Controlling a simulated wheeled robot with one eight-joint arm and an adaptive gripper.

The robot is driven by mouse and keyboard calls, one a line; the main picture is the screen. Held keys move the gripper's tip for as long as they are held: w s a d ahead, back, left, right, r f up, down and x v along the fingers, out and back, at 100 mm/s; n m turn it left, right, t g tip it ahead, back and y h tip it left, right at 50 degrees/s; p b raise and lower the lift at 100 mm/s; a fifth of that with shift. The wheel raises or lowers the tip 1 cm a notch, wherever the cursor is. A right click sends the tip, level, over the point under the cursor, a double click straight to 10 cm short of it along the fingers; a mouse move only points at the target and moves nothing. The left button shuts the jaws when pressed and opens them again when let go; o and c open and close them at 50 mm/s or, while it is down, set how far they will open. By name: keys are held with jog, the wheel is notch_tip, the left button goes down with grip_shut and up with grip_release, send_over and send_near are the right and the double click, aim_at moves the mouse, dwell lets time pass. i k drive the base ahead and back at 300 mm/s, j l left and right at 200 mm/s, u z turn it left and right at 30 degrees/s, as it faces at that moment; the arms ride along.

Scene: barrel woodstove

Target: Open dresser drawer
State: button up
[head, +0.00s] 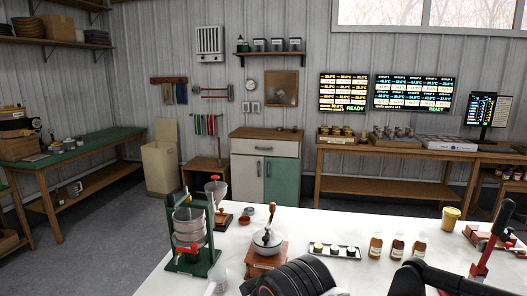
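The dresser (265,133) stands against the far wall, beyond the white worktop. It has a brown wooden top and two lower doors, a cream one (246,178) on the left and a green one (281,180) on the right. Its single wide cream drawer (265,147) sits under the top and looks shut, flush with the front. A small dark handle shows on the drawer front. Dark parts at the bottom edge seem to be my arm, but no gripper fingers can be made out. Nothing is seen touching the drawer.
The white worktop (335,215) fills the foreground, holding a green press (190,235), a pot (267,239) and several bottles (397,247). Grey floor (115,230) is open at left.

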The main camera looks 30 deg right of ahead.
aim_at(288, 149)
jog(key=i+j+u, duration=0.75)
jog(key=j, duration=0.15)
jog(key=i+j+u, duration=0.4)
jog(key=i+u, duration=0.35)
jog(key=i+z, duration=0.4)
jog(key=i, duration=0.15)
jog(key=i+j+z, duration=0.1)
jog(key=i+z, duration=0.35)
jog(key=i+j+z, duration=0.4)
jog(key=i, duration=0.2)
jog(key=i+l+z, duration=0.4)
jog(key=i+z, duration=0.85)
jog(key=i+j+z, duration=0.1)
jog(key=i+z, duration=0.3)
jog(key=i+j+z, duration=0.15)
jog(key=i, duration=2)
jog(key=i+l, duration=1.35)
